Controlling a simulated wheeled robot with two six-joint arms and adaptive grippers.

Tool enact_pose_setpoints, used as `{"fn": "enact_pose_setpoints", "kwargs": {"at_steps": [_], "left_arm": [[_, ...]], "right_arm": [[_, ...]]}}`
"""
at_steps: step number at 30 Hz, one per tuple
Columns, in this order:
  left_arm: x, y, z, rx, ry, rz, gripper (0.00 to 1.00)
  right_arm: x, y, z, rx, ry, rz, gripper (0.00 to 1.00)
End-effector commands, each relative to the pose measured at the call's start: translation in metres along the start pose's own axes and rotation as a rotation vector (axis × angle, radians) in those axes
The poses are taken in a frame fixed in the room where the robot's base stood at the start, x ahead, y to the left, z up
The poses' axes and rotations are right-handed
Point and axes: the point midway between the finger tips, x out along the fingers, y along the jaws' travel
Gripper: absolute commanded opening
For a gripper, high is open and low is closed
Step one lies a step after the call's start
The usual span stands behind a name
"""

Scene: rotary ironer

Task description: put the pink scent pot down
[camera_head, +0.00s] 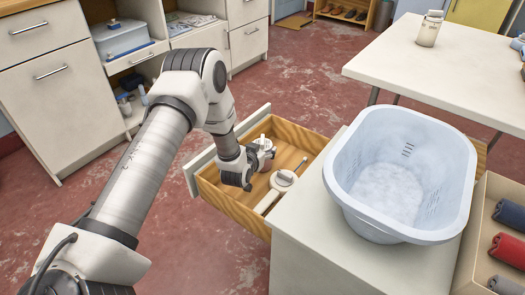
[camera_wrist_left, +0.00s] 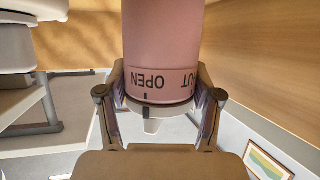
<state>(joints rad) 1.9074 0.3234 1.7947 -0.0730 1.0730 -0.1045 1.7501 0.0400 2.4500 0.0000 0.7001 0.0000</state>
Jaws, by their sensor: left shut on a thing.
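The pink scent pot (camera_head: 265,146) is in my left gripper (camera_head: 258,164), over the open wooden drawer (camera_head: 232,211) in the head view. In the left wrist view the pink pot (camera_wrist_left: 162,40) stands between the two fingers of the gripper (camera_wrist_left: 160,82), which are shut on it from both sides. Its lower band carries the letters OPEN and UT, upside down. I cannot tell whether the pot touches the drawer floor. My right gripper is not in view.
A white round-topped object (camera_head: 284,180) and a slim white piece (camera_head: 267,202) lie in the drawer near the gripper. A pale blue tub (camera_head: 350,165) stands on the counter (camera_head: 310,240) to the right. A white table (camera_head: 450,75) stands behind.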

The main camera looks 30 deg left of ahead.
Motion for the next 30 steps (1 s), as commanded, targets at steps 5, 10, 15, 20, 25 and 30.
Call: {"fn": "enact_pose_setpoints", "kwargs": {"at_steps": [5, 10, 15, 20, 25, 30], "left_arm": [[0.001, 0.0, 0.002, 0.0, 0.0, 0.0, 0.9], [0.001, 0.0, 0.002, 0.0, 0.0, 0.0, 0.9], [0.0, 0.0, -0.001, 0.0, 0.001, 0.0, 0.9], [-0.022, 0.0, -0.004, -0.002, -0.002, 0.0, 0.9], [-0.058, 0.0, -0.003, -0.001, -0.003, 0.0, 0.9], [-0.075, 0.0, -0.001, -0.001, -0.001, 0.001, 0.9]], "right_arm": [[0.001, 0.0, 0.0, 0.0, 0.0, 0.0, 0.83], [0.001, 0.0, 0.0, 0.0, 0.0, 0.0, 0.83], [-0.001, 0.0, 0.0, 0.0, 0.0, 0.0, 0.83], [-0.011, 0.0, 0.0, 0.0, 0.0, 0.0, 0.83], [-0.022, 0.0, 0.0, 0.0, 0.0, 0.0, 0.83], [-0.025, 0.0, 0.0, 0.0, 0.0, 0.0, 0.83]]}}
